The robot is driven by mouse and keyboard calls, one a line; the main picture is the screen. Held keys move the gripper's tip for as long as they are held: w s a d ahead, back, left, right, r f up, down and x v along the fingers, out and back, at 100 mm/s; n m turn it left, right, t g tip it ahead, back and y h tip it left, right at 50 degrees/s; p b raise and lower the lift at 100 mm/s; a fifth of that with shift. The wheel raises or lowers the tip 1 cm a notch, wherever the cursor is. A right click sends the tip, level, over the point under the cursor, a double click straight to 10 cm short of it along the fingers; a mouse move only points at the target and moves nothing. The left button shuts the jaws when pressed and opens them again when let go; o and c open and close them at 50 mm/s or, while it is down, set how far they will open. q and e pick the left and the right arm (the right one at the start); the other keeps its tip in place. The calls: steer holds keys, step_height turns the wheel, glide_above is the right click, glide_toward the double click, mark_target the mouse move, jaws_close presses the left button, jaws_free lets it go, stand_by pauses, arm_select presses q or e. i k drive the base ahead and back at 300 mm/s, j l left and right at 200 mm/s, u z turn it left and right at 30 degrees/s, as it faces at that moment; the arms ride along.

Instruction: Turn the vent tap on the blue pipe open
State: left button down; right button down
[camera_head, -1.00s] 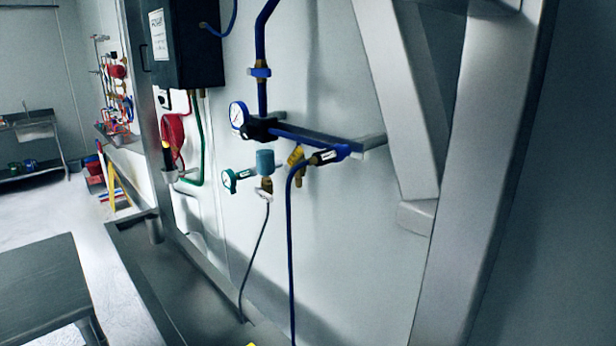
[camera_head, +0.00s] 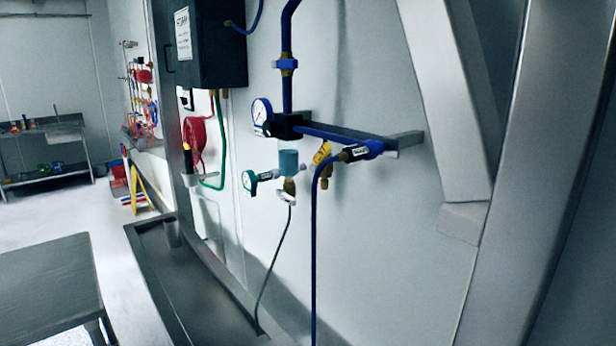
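The blue pipe (camera_head: 287,90) comes down the white wall and meets a horizontal blue pipe section (camera_head: 328,132) with a pressure gauge (camera_head: 261,112) at its left. A yellow tap handle (camera_head: 322,152) sits just below the horizontal section, near its right end. Beside it is a dark fitting with a white label (camera_head: 355,153), from which a blue hose (camera_head: 314,240) hangs. I cannot tell for sure which of these is the vent tap. A teal cylinder (camera_head: 289,162) and a small teal gauge (camera_head: 250,180) are below. Neither of my grippers is in view.
A black box (camera_head: 208,45) hangs on the wall at upper left. A slanted grey beam (camera_head: 440,95) and a wide post stand at right. A metal trough (camera_head: 165,270) runs along the wall's foot. A grey table (camera_head: 50,285) is at lower left.

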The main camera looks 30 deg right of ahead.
mark_target(325, 149)
steer(key=k+j, duration=0.15)
steer(key=j, duration=0.25)
steer(key=k+j, duration=0.15)
steer(key=j, duration=0.25)
steer(key=k+j, duration=0.15)
steer(key=j, duration=0.25)
